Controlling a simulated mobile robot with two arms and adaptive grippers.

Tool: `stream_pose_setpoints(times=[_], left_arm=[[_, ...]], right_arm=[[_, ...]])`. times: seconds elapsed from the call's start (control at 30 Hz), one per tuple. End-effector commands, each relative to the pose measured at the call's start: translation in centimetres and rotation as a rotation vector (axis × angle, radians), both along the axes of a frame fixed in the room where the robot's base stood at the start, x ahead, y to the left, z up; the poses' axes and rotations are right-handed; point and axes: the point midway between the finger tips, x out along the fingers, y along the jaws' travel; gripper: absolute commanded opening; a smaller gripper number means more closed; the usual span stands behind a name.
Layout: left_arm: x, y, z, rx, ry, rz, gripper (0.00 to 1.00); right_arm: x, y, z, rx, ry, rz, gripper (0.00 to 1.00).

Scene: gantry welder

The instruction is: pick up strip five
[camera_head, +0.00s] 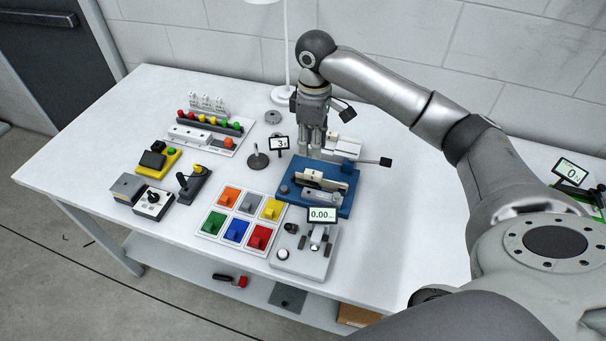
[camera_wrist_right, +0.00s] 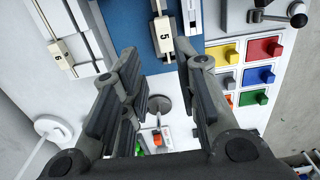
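Strip five, a narrow cream strip marked 5 (camera_wrist_right: 164,38), lies over the blue fixture (camera_wrist_right: 136,30) in the right wrist view. In the head view a pale strip (camera_head: 322,181) shows in the blue fixture (camera_head: 342,207), its number unreadable. My right gripper (camera_head: 313,148) hangs above the back part of this fixture. In the wrist view its fingers (camera_wrist_right: 166,66) are spread wide with nothing between them. Strip five shows beyond the gap between the tips; contact is not visible. My left gripper is in neither view.
A strip marked 6 (camera_wrist_right: 60,55) lies on a white fixture to the left in the wrist view. Near the blue fixture stand a colored block tray (camera_head: 227,235), a 0.00 display (camera_head: 322,214) and a 3 display (camera_head: 279,143). The table's left side (camera_head: 80,160) is clear.

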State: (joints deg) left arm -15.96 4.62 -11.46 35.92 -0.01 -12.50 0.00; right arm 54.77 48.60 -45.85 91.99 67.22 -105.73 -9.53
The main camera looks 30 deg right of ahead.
Motion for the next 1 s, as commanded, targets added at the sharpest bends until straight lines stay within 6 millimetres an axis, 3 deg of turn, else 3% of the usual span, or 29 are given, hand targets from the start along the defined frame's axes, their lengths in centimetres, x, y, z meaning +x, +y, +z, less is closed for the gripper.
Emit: stream_pose_setpoints(times=[0.1,0.17,0.4,0.5,0.57,0.8,1.0], left_arm=[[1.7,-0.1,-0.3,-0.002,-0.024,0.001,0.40],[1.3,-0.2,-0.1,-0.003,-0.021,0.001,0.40],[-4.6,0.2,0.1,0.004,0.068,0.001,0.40],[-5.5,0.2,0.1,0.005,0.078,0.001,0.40],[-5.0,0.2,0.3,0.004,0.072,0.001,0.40],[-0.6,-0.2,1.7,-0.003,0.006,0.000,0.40],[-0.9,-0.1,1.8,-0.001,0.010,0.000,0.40]], right_arm=[[0.0,-0.4,-0.7,0.000,0.004,-0.005,0.29],[0.0,-0.4,-1.3,0.000,0.006,-0.006,0.29],[0.0,-0.3,-4.8,0.000,0.004,-0.006,0.29],[0.0,-0.3,-5.5,-0.001,0.002,-0.006,0.29],[0.0,-0.2,-5.9,-0.001,0.003,-0.005,0.29],[0.1,0.4,-9.3,-0.001,0.004,-0.005,0.29],[0.1,0.4,-10.8,0.000,0.000,-0.005,0.29]])
